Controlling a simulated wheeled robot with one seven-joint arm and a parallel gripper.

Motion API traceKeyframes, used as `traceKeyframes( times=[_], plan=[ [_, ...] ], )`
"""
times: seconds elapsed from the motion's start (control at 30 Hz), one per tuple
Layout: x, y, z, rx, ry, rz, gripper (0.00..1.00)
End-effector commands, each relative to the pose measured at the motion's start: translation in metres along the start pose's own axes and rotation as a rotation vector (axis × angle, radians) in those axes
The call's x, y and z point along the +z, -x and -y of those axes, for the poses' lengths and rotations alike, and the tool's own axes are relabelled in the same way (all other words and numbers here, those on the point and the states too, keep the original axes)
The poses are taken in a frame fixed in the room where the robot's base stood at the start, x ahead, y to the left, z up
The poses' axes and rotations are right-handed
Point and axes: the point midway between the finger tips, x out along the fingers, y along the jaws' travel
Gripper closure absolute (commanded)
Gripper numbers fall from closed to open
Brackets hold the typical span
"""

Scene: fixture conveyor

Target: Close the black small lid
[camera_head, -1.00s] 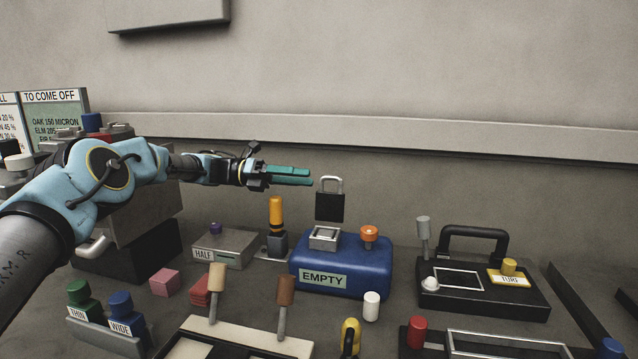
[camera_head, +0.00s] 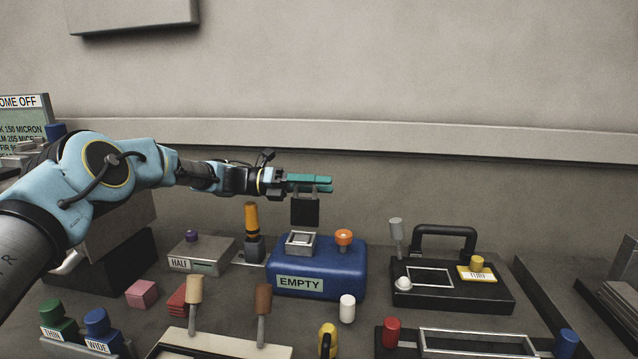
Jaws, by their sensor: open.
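The black small lid (camera_head: 305,211) stands upright, apparently open, above the back of the blue box (camera_head: 318,262) labelled EMPTY. A square metal-rimmed opening (camera_head: 300,242) is on top of the box, just below the lid. My gripper (camera_head: 325,184) comes in from the left, level, with its teal fingers open. The fingers cross the top of the lid and hide most of its light handle. I cannot tell whether the fingers are around the handle, in front of it or touching it. Nothing is held.
An orange knob (camera_head: 344,239) sits on the box, right of the opening. A black handled case (camera_head: 450,296) is right. Several levers and blocks crowd the front. The wall is behind.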

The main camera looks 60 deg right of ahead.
Motion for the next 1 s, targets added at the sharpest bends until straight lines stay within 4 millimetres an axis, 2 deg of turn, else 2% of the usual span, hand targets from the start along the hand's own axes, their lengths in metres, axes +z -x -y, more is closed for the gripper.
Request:
traceKeyframes(
  times=[0.17, 0.5, 0.57, 1.0],
  plan=[
    [-0.0003, 0.0002, -0.0003, 0.000, 0.000, 0.000, 0.56],
    [-0.0001, 0.0005, -0.0001, 0.000, 0.000, 0.000, 0.95],
    [-0.0001, 0.0005, -0.0001, 0.000, 0.000, 0.000, 1.00],
    [-0.0001, 0.0007, -0.0001, 0.001, 0.000, 0.000, 1.00]
  ],
)
